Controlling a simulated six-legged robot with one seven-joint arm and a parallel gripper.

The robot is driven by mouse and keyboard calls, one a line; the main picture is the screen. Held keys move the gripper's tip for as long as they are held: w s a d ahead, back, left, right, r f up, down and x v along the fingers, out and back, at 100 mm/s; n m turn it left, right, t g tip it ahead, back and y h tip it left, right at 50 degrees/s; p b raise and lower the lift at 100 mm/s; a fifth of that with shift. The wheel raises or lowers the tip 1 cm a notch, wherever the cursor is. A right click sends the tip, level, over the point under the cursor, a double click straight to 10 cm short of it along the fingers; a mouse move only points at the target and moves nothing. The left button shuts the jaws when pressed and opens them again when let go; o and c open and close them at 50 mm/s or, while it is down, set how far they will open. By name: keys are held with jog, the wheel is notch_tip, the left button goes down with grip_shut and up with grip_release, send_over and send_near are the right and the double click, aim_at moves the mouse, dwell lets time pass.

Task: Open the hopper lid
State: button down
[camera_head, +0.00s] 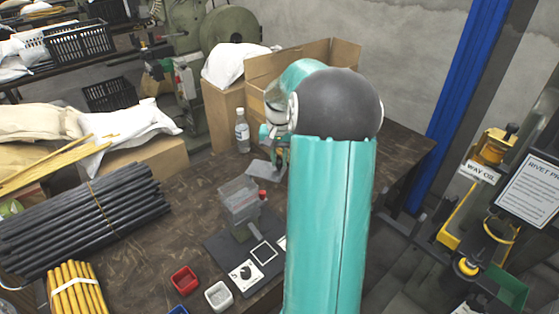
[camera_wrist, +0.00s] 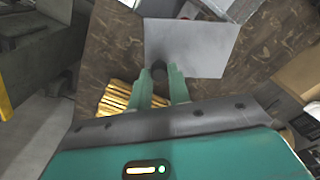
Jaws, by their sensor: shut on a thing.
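The hopper is a clear grey box (camera_head: 240,196) on a dark base on the table. A flat grey lid panel (camera_head: 264,171) shows just behind it, beside my gripper (camera_head: 281,158). In the wrist view the lid (camera_wrist: 195,48) is a plain grey plate. A dark knob (camera_wrist: 158,70) at its near edge sits between the fingertips of my gripper (camera_wrist: 161,76), which is shut on it. The lid's joint with the hopper cannot be made out. My arm hides part of the table to the right of the hopper.
A water bottle (camera_head: 242,131) stands behind the hopper. Red (camera_head: 184,281) and white (camera_head: 218,295) small bins and a panel with a black dial (camera_head: 245,273) lie in front. Bundled black rods (camera_head: 85,220) and yellow rods (camera_head: 76,290) are at left. An open cardboard box (camera_head: 340,52) stands behind.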

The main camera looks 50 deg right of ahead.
jog(key=shift+r, duration=0.1)
jog(key=c, duration=1.3)
grip_release()
notch_tip(320, 180, up, 14)
